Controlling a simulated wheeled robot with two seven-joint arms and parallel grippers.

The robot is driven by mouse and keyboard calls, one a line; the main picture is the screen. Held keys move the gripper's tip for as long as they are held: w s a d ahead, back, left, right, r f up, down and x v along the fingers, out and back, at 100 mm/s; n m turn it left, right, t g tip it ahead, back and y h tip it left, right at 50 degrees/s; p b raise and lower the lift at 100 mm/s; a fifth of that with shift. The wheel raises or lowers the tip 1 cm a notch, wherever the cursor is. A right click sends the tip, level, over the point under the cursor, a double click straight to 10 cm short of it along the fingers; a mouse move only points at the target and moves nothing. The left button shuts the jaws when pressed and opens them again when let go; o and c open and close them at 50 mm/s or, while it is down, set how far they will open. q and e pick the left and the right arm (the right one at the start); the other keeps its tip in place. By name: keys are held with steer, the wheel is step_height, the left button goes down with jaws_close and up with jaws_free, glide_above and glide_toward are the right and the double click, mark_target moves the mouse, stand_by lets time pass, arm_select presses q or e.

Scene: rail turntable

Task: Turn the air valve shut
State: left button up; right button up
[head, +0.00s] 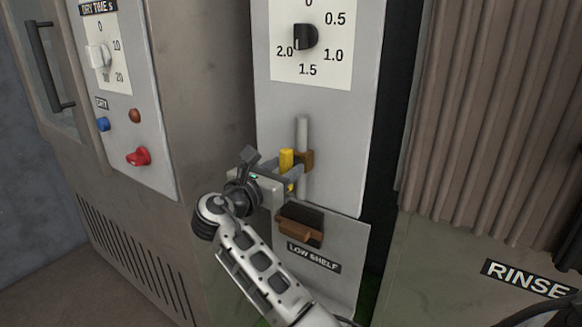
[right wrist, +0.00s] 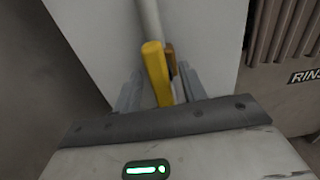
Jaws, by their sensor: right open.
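The air valve has a yellow handle (head: 287,160) beside a brass-brown body (head: 305,160) on a vertical grey pipe (head: 302,132), low on the grey panel. The yellow handle also shows in the right wrist view (right wrist: 157,73), pointing up along the pipe. My right gripper (head: 290,174) is at the valve, with its open fingers on either side of the yellow handle. In the right wrist view the fingers (right wrist: 159,92) stand apart from the handle. The handle's lower end is hidden behind the gripper. My left gripper is not in view.
A dial (head: 305,37) sits above the valve. A brown ledge (head: 300,228) and a LOW SHELF label (head: 313,257) are just below. At left, a panel holds a white knob (head: 98,56) and a red knob (head: 139,156). A ribbed brown curtain (head: 495,110) hangs at right.

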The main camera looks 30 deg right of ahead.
mark_target(291, 163)
steer(key=shift+x, duration=1.2)
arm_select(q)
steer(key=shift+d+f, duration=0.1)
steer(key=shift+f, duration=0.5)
arm_select(e)
steer(key=shift+w+d, duration=0.2)
steer(key=shift+d, duration=0.15)
steer(key=c, duration=0.8)
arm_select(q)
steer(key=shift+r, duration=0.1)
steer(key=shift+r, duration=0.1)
